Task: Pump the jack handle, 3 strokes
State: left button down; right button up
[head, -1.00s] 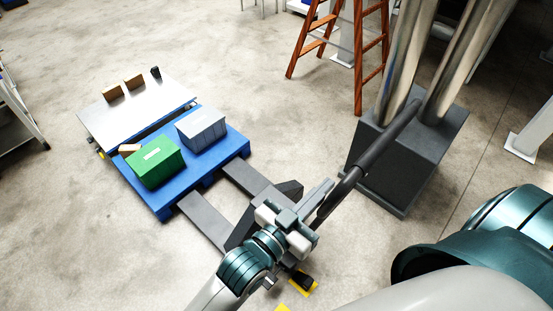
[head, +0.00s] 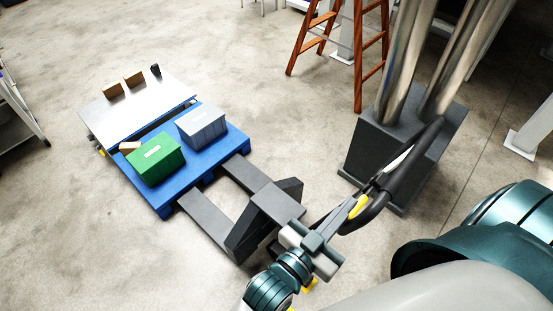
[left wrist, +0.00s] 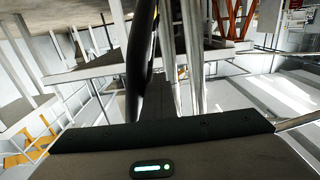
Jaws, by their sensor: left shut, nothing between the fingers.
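The jack handle (head: 405,170) is a black loop with a yellow lever in its middle, tilted up to the right in the head view. It belongs to the pallet jack (head: 275,205), whose dark forks reach toward a blue pallet. My left gripper (head: 338,217) is shut and empty at the lower end of the loop. Whether it touches the handle cannot be told. In the left wrist view a dark bar of the handle (left wrist: 138,65) runs upright just ahead of the gripper's housing; no fingertips show there. My right gripper is out of view.
The blue pallet (head: 237,145) carries a green box (head: 155,160) and a grey box (head: 202,127). A silver-topped table (head: 135,110) stands behind it. A dark pedestal with metal columns (head: 375,150) is close beyond the handle. An orange ladder (head: 372,50) stands behind.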

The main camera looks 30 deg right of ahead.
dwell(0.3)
pick_arm(q)
jog(key=s, duration=0.1)
jog(key=s+d+f, duration=0.1)
jog(key=s, duration=0.1)
jog(key=s+d, duration=0.1)
jog(key=s, duration=0.1)
jog(key=shift+s+f, duration=0.15)
jog(key=shift+f, duration=0.05)
jog(key=s, duration=0.1)
jog(key=s+d+f, duration=0.1)
jog(key=s, duration=0.1)
jog(key=s+f+b, duration=0.1)
jog(key=s, duration=0.1)
jog(key=shift+d, duration=0.4)
jog(key=shift+s+f, duration=0.15)
